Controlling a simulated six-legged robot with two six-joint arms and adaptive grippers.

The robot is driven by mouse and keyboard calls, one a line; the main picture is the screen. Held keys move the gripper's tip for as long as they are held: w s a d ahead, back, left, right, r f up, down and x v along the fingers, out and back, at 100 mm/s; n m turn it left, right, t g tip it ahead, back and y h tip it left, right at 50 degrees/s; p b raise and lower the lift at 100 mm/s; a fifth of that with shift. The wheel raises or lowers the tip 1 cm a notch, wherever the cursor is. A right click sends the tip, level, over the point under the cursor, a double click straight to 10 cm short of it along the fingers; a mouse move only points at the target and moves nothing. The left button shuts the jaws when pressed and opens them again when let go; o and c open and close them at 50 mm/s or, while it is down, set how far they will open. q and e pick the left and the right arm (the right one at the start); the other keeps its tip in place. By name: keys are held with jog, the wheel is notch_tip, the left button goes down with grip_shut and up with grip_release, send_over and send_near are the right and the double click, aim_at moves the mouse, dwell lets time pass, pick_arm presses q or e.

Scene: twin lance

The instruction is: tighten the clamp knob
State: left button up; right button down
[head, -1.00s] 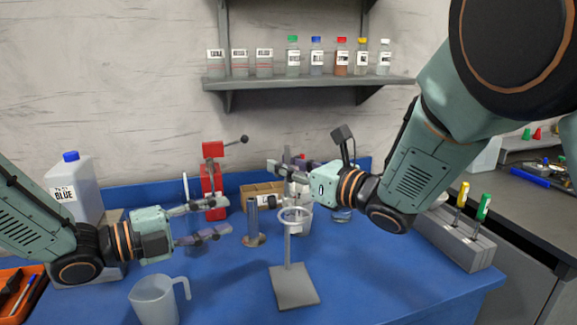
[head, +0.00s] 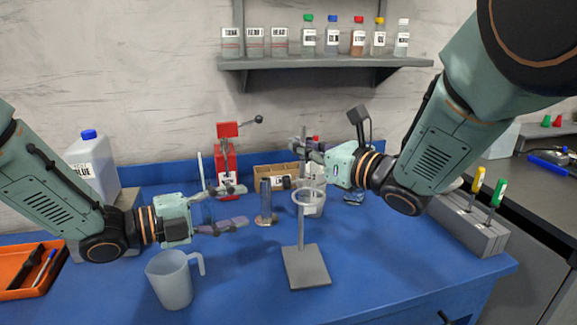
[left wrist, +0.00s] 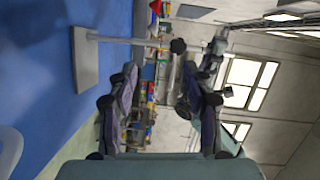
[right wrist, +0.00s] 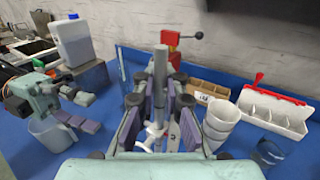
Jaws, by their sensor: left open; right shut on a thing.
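A ring stand with a grey base (head: 305,268) and a pale ring (head: 307,193) stands upright on the blue bench. My left gripper (head: 238,206) is open and empty, left of the stand and apart from the knob. My right gripper (head: 305,150) is shut above and behind the ring, on a grey upright rod (right wrist: 160,62) in the right wrist view. The rod's lower join is partly hidden by the fingers.
A metal cylinder (head: 266,203) is left of the stand, and a red press (head: 226,155) stands behind. White cups (right wrist: 222,120) are close beside my right gripper.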

aim_at(290, 182)
pick_arm(q)
jog(key=w+d+r+n+g+h, duration=0.2)
jog(key=w+d+n, duration=0.3)
jog(key=d, duration=0.3)
jog(key=shift+w+n, duration=0.4)
jog(key=shift+n, duration=0.3)
jog(key=shift+r, duration=0.1)
grip_shut()
dwell(0.5)
